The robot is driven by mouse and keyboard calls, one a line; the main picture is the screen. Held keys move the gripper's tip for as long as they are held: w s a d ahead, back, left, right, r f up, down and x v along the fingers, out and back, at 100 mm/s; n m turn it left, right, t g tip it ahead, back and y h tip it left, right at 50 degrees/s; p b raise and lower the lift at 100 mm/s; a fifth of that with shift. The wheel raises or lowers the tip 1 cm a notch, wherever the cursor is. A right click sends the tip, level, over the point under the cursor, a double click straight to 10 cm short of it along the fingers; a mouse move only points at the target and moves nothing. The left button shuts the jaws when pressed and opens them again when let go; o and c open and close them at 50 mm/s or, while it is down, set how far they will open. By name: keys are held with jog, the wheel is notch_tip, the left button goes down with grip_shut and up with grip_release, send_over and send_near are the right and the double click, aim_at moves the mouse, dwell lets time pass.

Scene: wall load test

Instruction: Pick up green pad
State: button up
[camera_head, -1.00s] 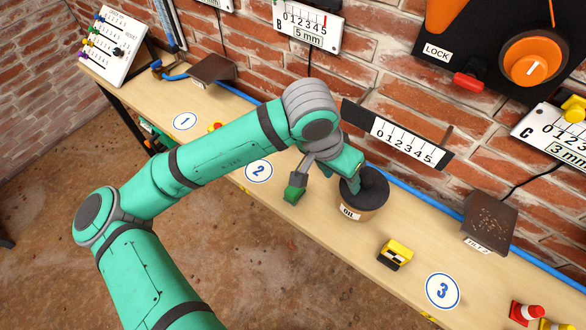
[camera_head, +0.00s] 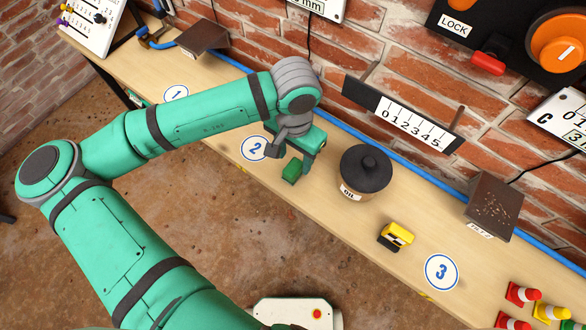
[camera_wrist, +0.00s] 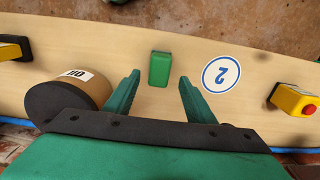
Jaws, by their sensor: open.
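The green pad (camera_head: 292,171) is a small green block on the wooden bench, just right of the round "2" marker (camera_head: 254,148). In the wrist view the pad (camera_wrist: 160,68) lies flat beyond the fingertips, about midway between them. My gripper (camera_wrist: 158,82) is open and empty, its two green fingers pointing toward the pad with bare bench around it. In the head view my gripper (camera_head: 302,158) is beside the pad, partly hidden by my wrist. I cannot tell its exact height above the bench.
The oil pot (camera_head: 365,172) with a dark lid stands close right of my gripper. A yellow-black block (camera_head: 396,236) lies farther right, near the "3" marker (camera_head: 441,272). A ruled shelf (camera_head: 405,115) juts from the brick wall behind. Small cones (camera_head: 522,293) show at lower right.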

aim_at(294, 165)
jog(key=shift+f, duration=2.15)
grip_shut()
jog(key=shift+r, duration=0.15)
